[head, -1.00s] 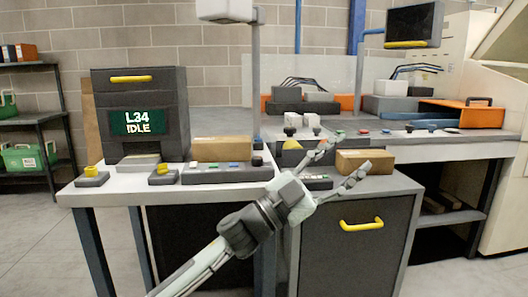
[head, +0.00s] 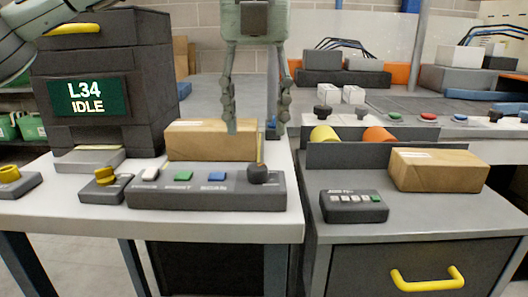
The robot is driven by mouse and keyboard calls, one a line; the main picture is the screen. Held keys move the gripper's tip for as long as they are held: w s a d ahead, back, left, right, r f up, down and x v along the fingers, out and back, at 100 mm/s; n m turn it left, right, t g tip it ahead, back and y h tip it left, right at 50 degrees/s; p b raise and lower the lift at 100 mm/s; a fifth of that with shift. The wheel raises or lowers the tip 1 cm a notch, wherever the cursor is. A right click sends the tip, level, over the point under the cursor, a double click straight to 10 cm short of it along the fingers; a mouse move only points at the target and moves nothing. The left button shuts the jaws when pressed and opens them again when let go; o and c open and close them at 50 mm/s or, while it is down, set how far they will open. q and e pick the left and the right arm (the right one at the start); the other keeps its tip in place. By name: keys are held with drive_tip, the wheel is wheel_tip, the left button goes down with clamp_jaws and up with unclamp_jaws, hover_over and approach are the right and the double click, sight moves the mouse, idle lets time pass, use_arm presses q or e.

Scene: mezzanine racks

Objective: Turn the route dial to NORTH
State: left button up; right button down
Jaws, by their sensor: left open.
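No label reading NORTH or "route" is legible, so I cannot tell for sure which control is the route dial. A grey control box (head: 200,192) on the left white table carries white, green and blue buttons and a round black knob (head: 258,174) at its right end. Yellow knobs sit on small grey bases to its left, one nearer (head: 105,176) and one at the picture's left edge (head: 9,174). My left gripper (head: 257,130) is open and empty, fingers pointing down, above the black knob and apart from it. My right gripper is not in view.
A brown parcel (head: 190,141) lies behind the control box. Left stands a dark machine (head: 140,75) whose screen reads "L34 IDLE". On the right cabinet (head: 420,230) are a small button box (head: 352,207) and another parcel (head: 438,170). Black knobs (head: 323,111) stand on the rear bench.

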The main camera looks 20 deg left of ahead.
sight(258, 167)
use_arm(q)
wheel_tip(258, 167, down, 6)
drive_tip(key=shift+s+r, duration=0.15)
drive_tip(key=shift+r, duration=0.1)
drive_tip(key=shift+f, duration=0.7)
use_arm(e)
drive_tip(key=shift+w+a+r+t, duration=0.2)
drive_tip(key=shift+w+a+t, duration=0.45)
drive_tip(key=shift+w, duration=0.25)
use_arm(q)
drive_tip(key=shift+d, duration=0.1)
clamp_jaws()
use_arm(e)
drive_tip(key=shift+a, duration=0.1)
